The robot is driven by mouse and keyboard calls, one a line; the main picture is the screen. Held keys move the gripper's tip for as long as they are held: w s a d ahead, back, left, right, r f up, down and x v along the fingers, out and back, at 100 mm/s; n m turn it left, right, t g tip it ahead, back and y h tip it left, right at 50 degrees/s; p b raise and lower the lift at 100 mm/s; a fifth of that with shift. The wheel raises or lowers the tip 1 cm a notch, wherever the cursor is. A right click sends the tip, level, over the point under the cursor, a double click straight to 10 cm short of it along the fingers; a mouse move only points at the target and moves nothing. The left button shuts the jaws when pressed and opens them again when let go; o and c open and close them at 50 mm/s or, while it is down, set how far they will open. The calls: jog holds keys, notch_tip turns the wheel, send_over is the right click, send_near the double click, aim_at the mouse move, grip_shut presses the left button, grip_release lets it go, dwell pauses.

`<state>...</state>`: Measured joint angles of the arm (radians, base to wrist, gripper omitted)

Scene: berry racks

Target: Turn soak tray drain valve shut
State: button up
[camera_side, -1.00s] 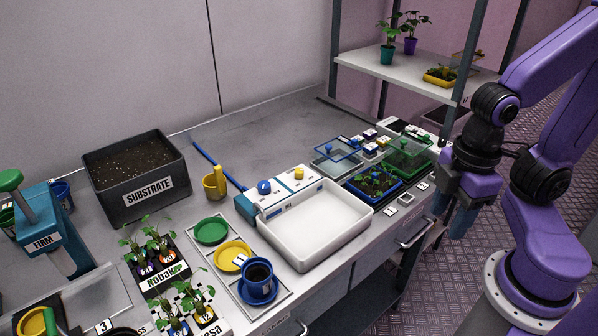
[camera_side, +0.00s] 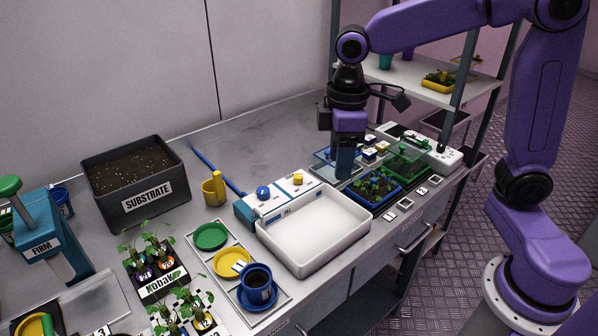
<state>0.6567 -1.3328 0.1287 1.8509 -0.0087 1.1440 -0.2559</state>
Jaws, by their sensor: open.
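The white soak tray (camera_side: 315,262) stands at the middle of the bench and looks empty. A blue and white unit (camera_side: 283,204) runs along its back edge. It carries a blue knob (camera_side: 263,193) on the left and a yellow knob (camera_side: 298,179) on the right. Which knob is the drain valve I cannot tell. My gripper (camera_side: 345,178) points down at the tray's back right corner, right of the yellow knob and apart from both knobs. It is open and holds nothing visible; the gap between its fingers is hard to see from this side.
A blue tray with seedlings (camera_side: 374,205) and a green lidded tray (camera_side: 408,168) stand right of the soak tray. Saucers (camera_side: 211,236) and potted plants fill the front left. The back bench is clear.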

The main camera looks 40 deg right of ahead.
jog(key=w+d+m, duration=0.1)
jog(key=w+d, duration=0.1)
jog(key=w, duration=1)
send_near(299, 176)
jog(key=shift+m, duration=0.4)
notch_tip(299, 176, down, 9)
jog(key=shift+w+r, duration=0.1)
jog(key=shift+r, duration=0.1)
grip_shut()
